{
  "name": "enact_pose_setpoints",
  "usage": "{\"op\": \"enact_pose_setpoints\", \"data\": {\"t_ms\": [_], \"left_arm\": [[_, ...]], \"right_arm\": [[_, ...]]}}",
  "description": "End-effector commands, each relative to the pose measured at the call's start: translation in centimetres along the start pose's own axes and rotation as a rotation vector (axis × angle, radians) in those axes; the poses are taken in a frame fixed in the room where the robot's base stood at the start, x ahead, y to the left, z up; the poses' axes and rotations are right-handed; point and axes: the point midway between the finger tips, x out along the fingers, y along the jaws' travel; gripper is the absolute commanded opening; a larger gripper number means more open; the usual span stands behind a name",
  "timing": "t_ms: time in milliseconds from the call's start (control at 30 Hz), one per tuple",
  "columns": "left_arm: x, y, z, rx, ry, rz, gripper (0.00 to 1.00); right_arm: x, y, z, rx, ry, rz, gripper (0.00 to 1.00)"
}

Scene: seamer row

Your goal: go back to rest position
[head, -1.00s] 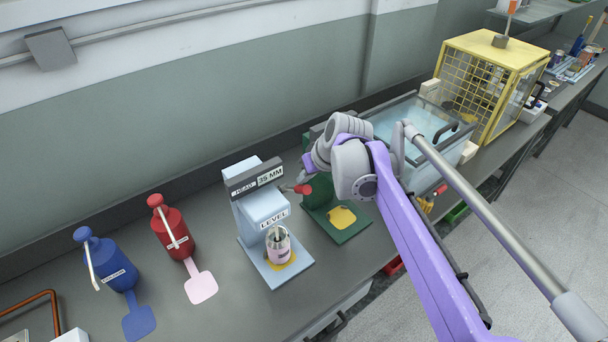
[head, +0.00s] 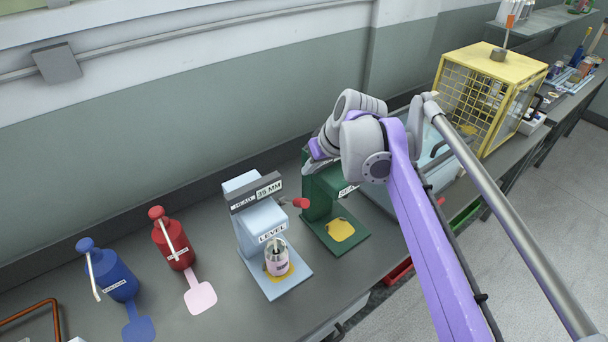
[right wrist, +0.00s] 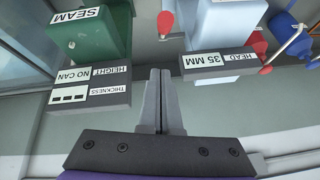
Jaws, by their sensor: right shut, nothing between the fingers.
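My right arm, purple and grey, comes in from the lower right in the head view and reaches over the back of the bench by the green seamer (head: 322,193). In the head view the right gripper's fingers are mostly hidden behind its wrist. In the right wrist view the right gripper (right wrist: 161,74) is shut and empty, its two grey fingers together. Beyond them are the green machine marked SEAM (right wrist: 90,35) and the pale blue machine marked HEAD 35 MM (right wrist: 225,25), both upside down. My left gripper is not in view.
A can (head: 277,258) stands on the pale blue machine's base (head: 289,286). Red (head: 172,240) and blue (head: 108,272) pump bottles stand to the left. A yellow cage (head: 480,95) stands at the back right. Open floor (head: 540,200) lies right of the bench.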

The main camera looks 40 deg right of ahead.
Motion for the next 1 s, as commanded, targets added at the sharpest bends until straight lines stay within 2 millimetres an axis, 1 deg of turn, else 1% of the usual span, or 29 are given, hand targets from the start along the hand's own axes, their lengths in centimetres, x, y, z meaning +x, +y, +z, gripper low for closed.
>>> {"op": "enact_pose_setpoints", "data": {"t_ms": [33, 100, 200, 300, 567, 667, 767, 800, 867, 900, 967, 1000], "left_arm": [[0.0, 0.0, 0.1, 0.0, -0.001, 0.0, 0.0], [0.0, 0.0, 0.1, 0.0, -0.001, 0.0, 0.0], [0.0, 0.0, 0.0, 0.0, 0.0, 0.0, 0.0], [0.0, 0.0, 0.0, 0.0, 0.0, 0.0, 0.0], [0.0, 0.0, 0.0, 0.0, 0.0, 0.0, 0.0], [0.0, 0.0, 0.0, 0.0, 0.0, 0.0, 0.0], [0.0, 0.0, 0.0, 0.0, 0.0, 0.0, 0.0], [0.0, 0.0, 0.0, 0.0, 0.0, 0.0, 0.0], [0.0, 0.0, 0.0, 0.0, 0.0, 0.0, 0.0], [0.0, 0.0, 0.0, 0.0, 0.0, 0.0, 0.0], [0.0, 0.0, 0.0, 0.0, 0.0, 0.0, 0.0], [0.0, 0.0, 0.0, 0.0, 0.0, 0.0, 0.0]], "right_arm": [[-0.9, 0.1, 0.2, 0.003, 0.0, 0.002, 0.0], [-1.9, 0.1, 0.2, 0.002, 0.001, 0.001, 0.0], [-2.9, 0.1, 0.3, 0.002, 0.001, 0.001, 0.0], [-3.4, 0.1, 0.3, 0.001, 0.001, 0.0, 0.0], [-3.4, -0.1, 0.5, -0.001, 0.0, -0.001, 0.0], [-2.4, -1.4, 1.4, -0.019, -0.011, -0.002, 0.0], [-0.3, -4.3, 3.9, -0.055, -0.032, -0.005, 0.0], [0.8, -5.8, 5.4, -0.076, -0.041, -0.005, 0.0], [2.5, -8.0, 8.0, -0.109, -0.052, -0.004, 0.0], [3.6, -9.4, 9.8, -0.131, -0.057, -0.003, 0.0], [5.0, -11.2, 12.5, -0.164, -0.059, 0.0, 0.0], [5.9, -12.2, 14.3, -0.186, -0.058, 0.0, 0.0]]}}
